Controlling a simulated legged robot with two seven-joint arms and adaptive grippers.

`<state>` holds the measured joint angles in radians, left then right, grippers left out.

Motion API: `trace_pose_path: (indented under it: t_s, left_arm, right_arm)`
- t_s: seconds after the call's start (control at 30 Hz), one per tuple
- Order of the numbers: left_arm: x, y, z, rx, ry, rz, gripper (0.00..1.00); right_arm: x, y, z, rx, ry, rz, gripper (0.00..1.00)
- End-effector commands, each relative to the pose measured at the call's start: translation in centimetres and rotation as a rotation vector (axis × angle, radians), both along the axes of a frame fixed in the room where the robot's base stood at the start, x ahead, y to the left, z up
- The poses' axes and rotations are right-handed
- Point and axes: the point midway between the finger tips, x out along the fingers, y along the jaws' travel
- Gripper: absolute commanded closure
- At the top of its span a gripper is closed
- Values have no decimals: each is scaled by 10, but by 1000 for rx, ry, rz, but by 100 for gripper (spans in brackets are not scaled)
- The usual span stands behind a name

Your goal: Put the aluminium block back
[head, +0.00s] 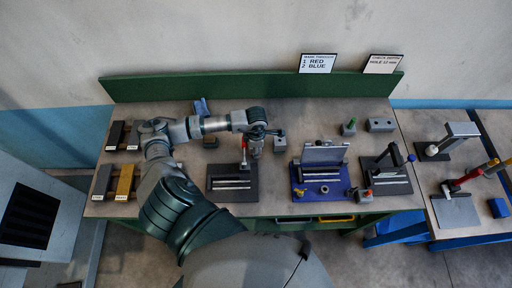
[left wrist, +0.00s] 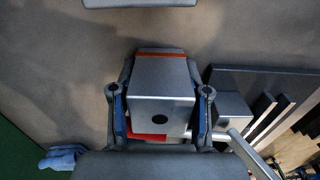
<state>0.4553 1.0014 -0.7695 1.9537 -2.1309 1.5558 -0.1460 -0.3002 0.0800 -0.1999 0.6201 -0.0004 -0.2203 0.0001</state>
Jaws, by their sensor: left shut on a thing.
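The aluminium block (left wrist: 160,95) is a silvery box with a round dark hole in the face towards the camera in the left wrist view. My left gripper (head: 255,145) is shut on it, one finger on each side, with red-orange edges showing above and below it. In the head view the gripper is above the back edge of a dark plate (head: 232,190) with light bars; there I cannot make out the block clearly. The dark plate shows right of the block in the left wrist view (left wrist: 290,85). My right gripper is not in view.
Labelled bars (head: 124,181) lie on racks at the bench's left. A grey block (head: 280,143) stands just right of my gripper. A blue fixture (head: 320,190), a dark fixture (head: 390,180) and another grey block (head: 380,124) are farther right. A blue cloth (head: 201,106) lies behind.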

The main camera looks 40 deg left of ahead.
Motion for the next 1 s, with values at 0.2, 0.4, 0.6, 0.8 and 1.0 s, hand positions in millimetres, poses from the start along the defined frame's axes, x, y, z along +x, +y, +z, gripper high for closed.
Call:
trace_pose_path:
  t_s: [0.2,0.4,0.6,0.8,1.0]
  left_arm:
    - [1,0,-1,0,-1,0,100]
    - [0,0,-1,-1,-1,0,29]
    - [0,0,-1,-1,-1,-1,29]
    - [2,0,15,-2,-6,-1,29]
    - [2,0,59,-1,-6,-2,29]
  right_arm:
    - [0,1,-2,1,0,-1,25]
    - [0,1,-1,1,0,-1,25]
    - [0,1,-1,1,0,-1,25]
    - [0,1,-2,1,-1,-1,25]
    - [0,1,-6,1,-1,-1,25]
